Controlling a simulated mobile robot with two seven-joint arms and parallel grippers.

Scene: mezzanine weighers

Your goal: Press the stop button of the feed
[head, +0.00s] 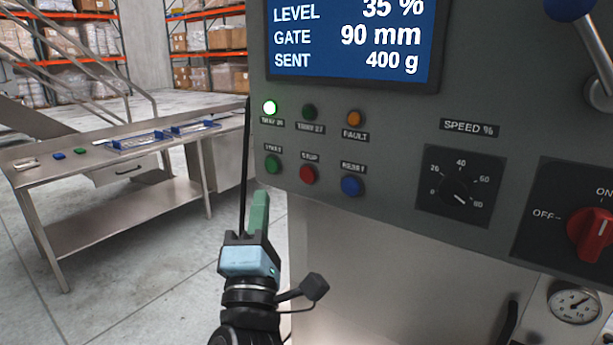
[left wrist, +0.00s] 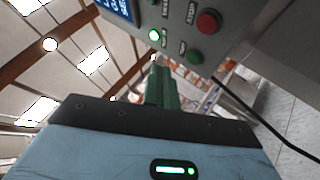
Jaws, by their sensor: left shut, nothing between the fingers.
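The red stop button (head: 307,174) is in the lower row of the grey control panel (head: 390,130), between a green button (head: 273,164) and a blue reset button (head: 352,186). The red button also shows in the left wrist view (left wrist: 208,22). My left gripper (head: 259,205) points up, its green fingers shut with nothing between them. In the head view its tips are below and left of the green button and do not cover the red one. The fingers also show in the left wrist view (left wrist: 161,85). My right gripper is in neither view.
A screen (head: 350,38) reads level 35 %, gate 90 mm, sent 400 g. The left green lamp (head: 270,107) is lit. A speed knob (head: 459,190) and red rotary switch (head: 590,234) are to the right. A steel table (head: 90,150) stands left, beyond open floor.

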